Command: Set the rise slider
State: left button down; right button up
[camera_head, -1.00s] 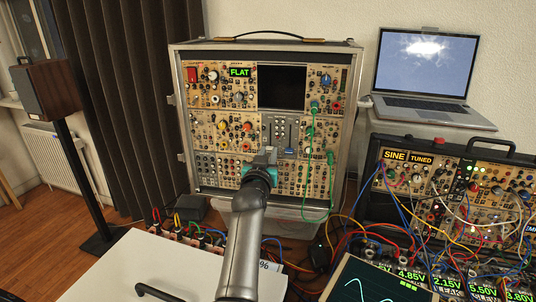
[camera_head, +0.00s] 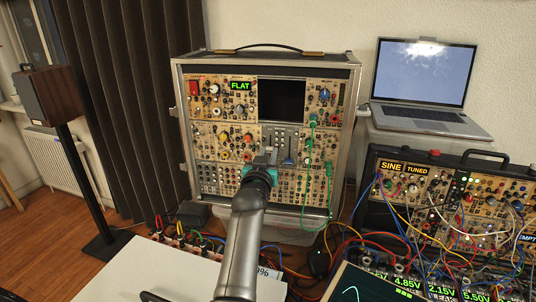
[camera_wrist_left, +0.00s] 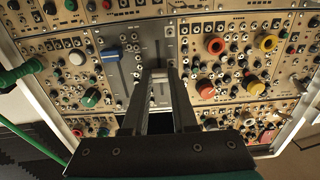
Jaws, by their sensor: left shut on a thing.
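The tall modular synth case (camera_head: 355,120) stands upright ahead. A grey slider panel (camera_head: 280,135) sits in its middle row and also shows in the left wrist view (camera_wrist_left: 180,40). My left gripper (camera_head: 265,156) is at the left part of this panel. In the left wrist view its fingers (camera_wrist_left: 161,74) are close together over a slider slot, shut on a slider cap that they hide. A blue slider cap (camera_head: 288,162) is just right of the gripper; in the left wrist view it (camera_wrist_left: 110,55) is to the left. My right gripper is not in view.
A green cable (camera_head: 309,180) hangs down the case's right side. A second, heavily patched case (camera_head: 440,200) and a laptop (camera_head: 430,85) are at right. A white surface (camera_head: 135,270) is at front left. A speaker (camera_head: 48,95) stands at far left.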

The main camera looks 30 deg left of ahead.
pick_arm(q)
jog(key=c, duration=0.7)
grip_release()
jog(key=shift+s+d+p, duration=0.2)
jog(key=shift+s+p, duration=0.25)
jog(key=shift+p, duration=0.1)
jog(key=p+v, duration=0.9)
jog(key=v, duration=0.5)
jog(key=shift+s, duration=0.1)
jog(key=shift+f, duration=0.15)
